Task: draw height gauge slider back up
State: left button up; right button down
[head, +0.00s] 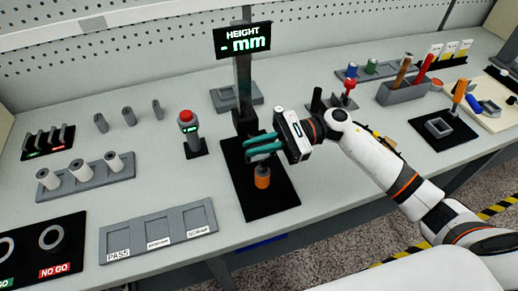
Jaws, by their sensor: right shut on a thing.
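The height gauge has a dark upright post (243,78), a black base (272,203) and a display (243,40) on top reading "HEIGHT - mm". My right gripper (250,147) reaches in from the right, with teal fingers at the post's lower part. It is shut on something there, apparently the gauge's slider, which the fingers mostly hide. An orange part with a dark top (262,179) stands upright on the base, just below the fingers. Whether anything touches its top I cannot tell. My left gripper is not in view.
A red-button post (187,125) stands left of the gauge. A tray marked PASS (118,240) lies front left, beside a peg rack (90,182). A grey bin with tools (405,92) and a red-knobbed lever (349,87) are to the right.

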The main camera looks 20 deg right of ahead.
notch_tip(320, 180, up, 15)
jog(key=p, duration=0.3)
jog(key=shift+f+p, duration=0.2)
jog(key=shift+p, duration=0.1)
dwell(1.2)
jog(key=shift+w+r, duration=0.1)
jog(key=c, duration=1.5)
grip_release()
jog(key=shift+o, duration=0.2)
jog(key=shift+f, duration=0.2)
jog(key=d+b, duration=0.6)
jog(key=d, duration=0.1)
jog(key=shift+r, duration=0.1)
